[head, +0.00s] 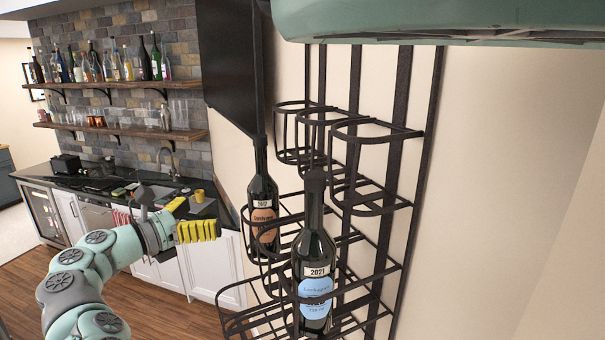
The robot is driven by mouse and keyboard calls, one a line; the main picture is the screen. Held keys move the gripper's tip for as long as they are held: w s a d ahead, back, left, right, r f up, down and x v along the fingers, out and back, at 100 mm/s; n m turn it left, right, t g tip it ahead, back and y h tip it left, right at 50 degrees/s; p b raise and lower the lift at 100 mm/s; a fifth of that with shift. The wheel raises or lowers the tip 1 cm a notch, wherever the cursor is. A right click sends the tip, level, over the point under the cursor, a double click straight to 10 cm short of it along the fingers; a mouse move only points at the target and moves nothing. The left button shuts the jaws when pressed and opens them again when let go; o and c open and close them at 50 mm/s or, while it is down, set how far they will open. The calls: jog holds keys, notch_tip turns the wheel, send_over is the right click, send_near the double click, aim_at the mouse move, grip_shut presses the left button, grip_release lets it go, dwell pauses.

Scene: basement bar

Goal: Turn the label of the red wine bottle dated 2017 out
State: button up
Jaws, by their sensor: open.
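A dark wine bottle (263,190) with an orange label stands upright in a slot of the black metal wall rack (377,188). The small date above its label looks like 2017, and the label shows towards the camera. A second dark bottle (314,240), with a blue label dated 2021, stands nearer and lower to the right in the rack. My gripper (190,217), with yellow finger pads, is open and empty. In the picture it is left of the orange-labelled bottle, apart from it. The lower part of that bottle is behind rack bars.
Several rack slots above and right of the bottles are empty. A dark screen-like panel (230,62) is on the wall beside the rack. Behind my arm are a counter with a sink (158,190) and shelves (118,83) of bottles and glasses.

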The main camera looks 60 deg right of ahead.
aim_at(251, 199)
jog(key=d+b, duration=0.3)
jog(key=d, duration=0.1)
jog(key=s+d+b, duration=0.1)
jog(key=d+b, duration=0.2)
jog(key=d, duration=0.2)
jog(key=s+d+b, duration=0.1)
jog(key=d+b, duration=0.2)
jog(key=d, duration=0.1)
jog(key=shift+s+d+f+b, duration=0.25)
jog(key=shift+d+f+b, duration=0.05)
jog(key=shift+d+f, duration=0.1)
jog(key=shift+d+r+b, duration=0.3)
jog(key=shift+d+b, duration=0.55)
jog(key=c, duration=1)
jog(key=shift+f, duration=0.1)
jog(key=shift+f+g+b, duration=0.1)
jog(key=shift+g+b, duration=0.2)
jog(key=shift+b, duration=0.35)
jog(key=shift+m+g+b, duration=0.5)
jog(key=shift+m+b, duration=0.1)
jog(key=shift+d+f+g+y+b, duration=0.1)
jog(key=shift+g+y+b, duration=0.3)
jog(key=shift+b, duration=0.2)
